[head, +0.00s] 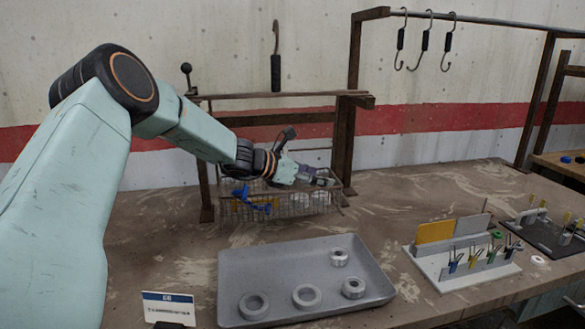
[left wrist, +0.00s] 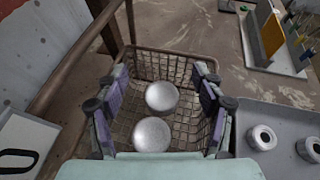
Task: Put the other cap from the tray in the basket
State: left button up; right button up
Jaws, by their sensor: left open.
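The wire basket (head: 296,209) hangs or stands behind the tray, below a wooden rail. My left gripper (head: 326,181) is over the basket. In the left wrist view the gripper (left wrist: 160,78) is open, its fingers spread to either side above the basket (left wrist: 158,62). Two pale round caps, one farther (left wrist: 162,96) and one nearer (left wrist: 152,135), lie inside the basket below the fingers, apart from them. The grey tray (head: 235,275) holds two wide rings (head: 254,306) (head: 307,296) and two smaller ring-topped pieces (head: 339,257) (head: 353,288). My right gripper is not in view.
A blue clamp-like thing (head: 250,199) is at the basket's front. A rack with yellow and grey plates (head: 434,232) stands right of the tray. Black-handled hooks (head: 425,41) hang from the upper rail. A small sign (head: 168,307) is left of the tray.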

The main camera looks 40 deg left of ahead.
pick_arm(q)
jog(key=p+v, duration=0.9)
jog(key=v, duration=0.3)
jog(key=shift+r, duration=0.45)
jog(key=shift+d+f, duration=0.1)
jog(key=shift+f, duration=0.05)
